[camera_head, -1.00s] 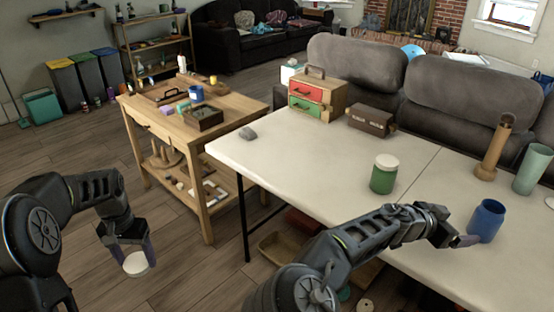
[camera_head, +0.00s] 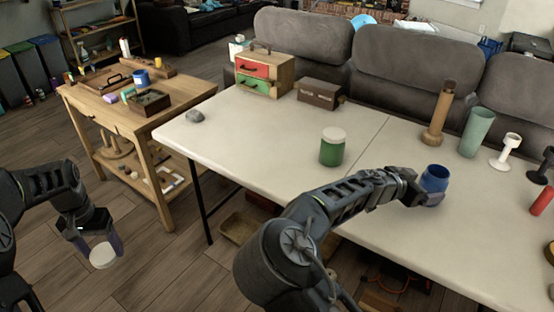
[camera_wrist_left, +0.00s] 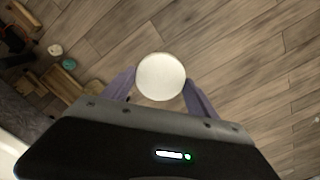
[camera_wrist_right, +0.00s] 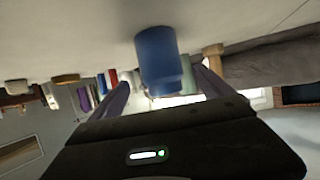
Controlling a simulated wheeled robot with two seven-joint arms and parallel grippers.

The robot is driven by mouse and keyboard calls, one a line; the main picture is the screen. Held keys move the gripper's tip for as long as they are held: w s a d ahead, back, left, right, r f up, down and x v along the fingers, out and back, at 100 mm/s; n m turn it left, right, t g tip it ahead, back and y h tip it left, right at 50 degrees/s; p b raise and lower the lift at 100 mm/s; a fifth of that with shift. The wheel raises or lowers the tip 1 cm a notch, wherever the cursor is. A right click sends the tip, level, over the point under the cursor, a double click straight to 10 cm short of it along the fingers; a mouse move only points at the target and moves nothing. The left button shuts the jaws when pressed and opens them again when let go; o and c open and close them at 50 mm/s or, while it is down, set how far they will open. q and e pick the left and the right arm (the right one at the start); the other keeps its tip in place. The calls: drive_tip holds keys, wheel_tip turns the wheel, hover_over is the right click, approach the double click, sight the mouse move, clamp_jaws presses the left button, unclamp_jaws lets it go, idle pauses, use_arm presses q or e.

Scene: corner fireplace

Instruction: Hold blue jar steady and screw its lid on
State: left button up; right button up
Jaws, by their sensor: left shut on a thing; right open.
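The blue jar (camera_head: 434,180) stands upright and lidless on the white table, toward the right. My right gripper (camera_head: 428,198) is open at the jar's near side, partly covering its lower part. In the right wrist view the jar (camera_wrist_right: 157,60) lies ahead, between the lines of the two spread fingers (camera_wrist_right: 165,90); I cannot tell whether they touch it. My left gripper (camera_head: 104,248) is shut on a round white lid (camera_head: 103,256), held over the floor left of the table. The lid (camera_wrist_left: 160,77) also shows flat between the fingertips in the left wrist view.
A green jar with a white lid (camera_head: 332,147) stands left of the blue jar on the white table (camera_head: 250,150). Behind are a wooden pepper-mill-like piece (camera_head: 438,115), a pale green cup (camera_head: 476,132) and a white goblet (camera_head: 506,152). A wooden workbench (camera_head: 90,115) stands left.

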drive_tip(key=shift+x, duration=0.95)
drive_tip(key=shift+p+x, duration=0.55)
drive_tip(key=shift+x, duration=2.05)
drive_tip(key=shift+w, duration=0.15)
drive_tip(key=shift+c, duration=0.5)
drive_tip(key=shift+r, duration=0.1)
drive_tip(key=c, duration=1.5)
